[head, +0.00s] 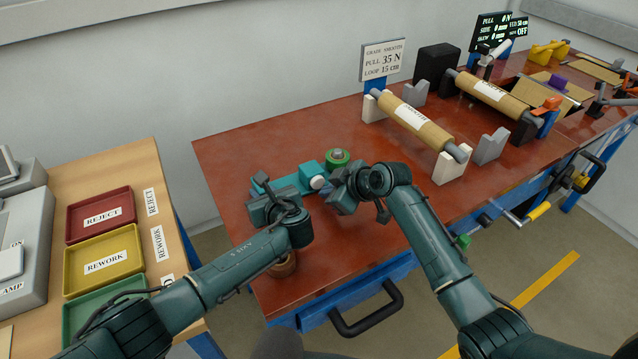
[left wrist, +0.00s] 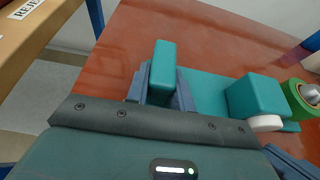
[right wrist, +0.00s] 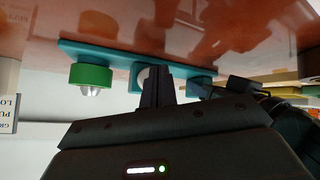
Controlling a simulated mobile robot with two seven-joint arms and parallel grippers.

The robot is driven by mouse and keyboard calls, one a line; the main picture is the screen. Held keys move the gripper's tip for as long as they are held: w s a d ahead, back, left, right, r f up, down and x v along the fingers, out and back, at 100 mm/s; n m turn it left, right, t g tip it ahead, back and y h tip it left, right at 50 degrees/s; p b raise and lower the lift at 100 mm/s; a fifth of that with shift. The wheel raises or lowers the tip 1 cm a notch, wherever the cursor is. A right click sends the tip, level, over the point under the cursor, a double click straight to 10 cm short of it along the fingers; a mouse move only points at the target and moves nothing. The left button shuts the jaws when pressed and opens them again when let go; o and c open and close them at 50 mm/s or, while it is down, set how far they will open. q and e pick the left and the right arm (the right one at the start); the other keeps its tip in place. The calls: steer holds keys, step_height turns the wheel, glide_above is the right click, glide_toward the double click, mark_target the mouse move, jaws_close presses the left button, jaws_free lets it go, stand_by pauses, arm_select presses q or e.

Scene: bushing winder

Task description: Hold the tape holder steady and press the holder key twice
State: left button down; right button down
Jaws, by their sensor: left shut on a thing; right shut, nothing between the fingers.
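The teal tape holder (head: 288,184) lies on the red-brown bench near its left end. It has a flat base, a raised block and a green tape roll (head: 338,157) with a metal tip at its far end. The round white holder key (head: 317,183) is on the block's side; it also shows in the left wrist view (left wrist: 265,123). My left gripper (head: 262,193) is shut on the upright teal post (left wrist: 163,65) at the holder's near end. My right gripper (right wrist: 157,80) is shut and empty, its tips just in front of the key and partly covering it. Contact cannot be told.
Left of the bench, a wooden table holds red (head: 100,214), yellow (head: 103,260) and green trays. A brown roll (head: 415,122) rests on white supports further right, behind it a sign (head: 382,60) reading 35 N and 15 cm. Bare bench lies right of my right gripper.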

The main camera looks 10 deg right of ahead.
steer(key=shift+w+a, duration=0.15)
steer(key=shift+w, duration=0.25)
steer(key=shift+w+a, duration=0.15)
steer(key=shift+w, duration=0.15)
stand_by(1.2)
steer(key=shift+s+d, duration=0.3)
steer(key=shift+s, duration=0.4)
steer(key=shift+w+a, duration=0.15)
steer(key=shift+w, duration=0.25)
steer(key=shift+w+a, duration=0.2)
steer(key=shift+w, duration=0.2)
stand_by(1.0)
steer(key=shift+s, duration=0.1)
steer(key=shift+s+d, duration=0.35)
steer(key=shift+s, duration=0.35)
